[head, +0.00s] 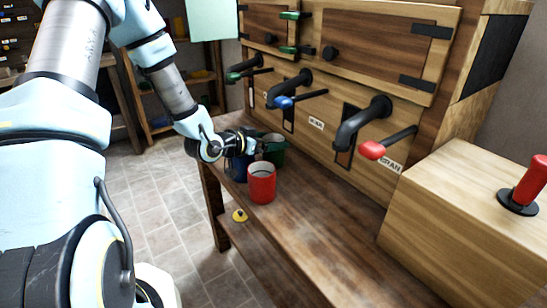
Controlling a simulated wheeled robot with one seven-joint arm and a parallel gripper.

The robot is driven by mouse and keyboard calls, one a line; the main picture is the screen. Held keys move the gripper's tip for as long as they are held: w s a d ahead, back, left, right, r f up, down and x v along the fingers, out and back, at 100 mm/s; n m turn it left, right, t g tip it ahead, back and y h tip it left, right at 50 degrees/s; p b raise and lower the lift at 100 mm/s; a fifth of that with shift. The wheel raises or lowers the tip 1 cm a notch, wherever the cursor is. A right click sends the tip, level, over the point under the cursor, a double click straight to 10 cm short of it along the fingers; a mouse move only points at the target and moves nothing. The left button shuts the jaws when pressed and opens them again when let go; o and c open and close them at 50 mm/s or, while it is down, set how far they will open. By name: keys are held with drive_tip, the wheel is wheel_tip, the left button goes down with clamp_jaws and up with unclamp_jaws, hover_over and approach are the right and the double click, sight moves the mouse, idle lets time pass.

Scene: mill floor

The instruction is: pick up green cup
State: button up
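The green cup (275,150) stands upright on the wooden bench (310,232), behind the red cup and beside the blue cup. My gripper (262,143) reaches in from the left at the green cup's near left side, close to its rim. It covers part of the green cup. The dark fingers are small and overlap the cups, so I cannot tell whether they are open or shut, or whether they touch the cup.
A red cup (262,186) stands in front of the green cup, and a blue cup (238,168) stands to its left, partly hidden. Spouts with coloured handles, such as the red handle (373,150), jut over the bench. A wooden box (463,215) stands right. The bench front is clear.

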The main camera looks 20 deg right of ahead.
clamp_jaws()
idle(0.6)
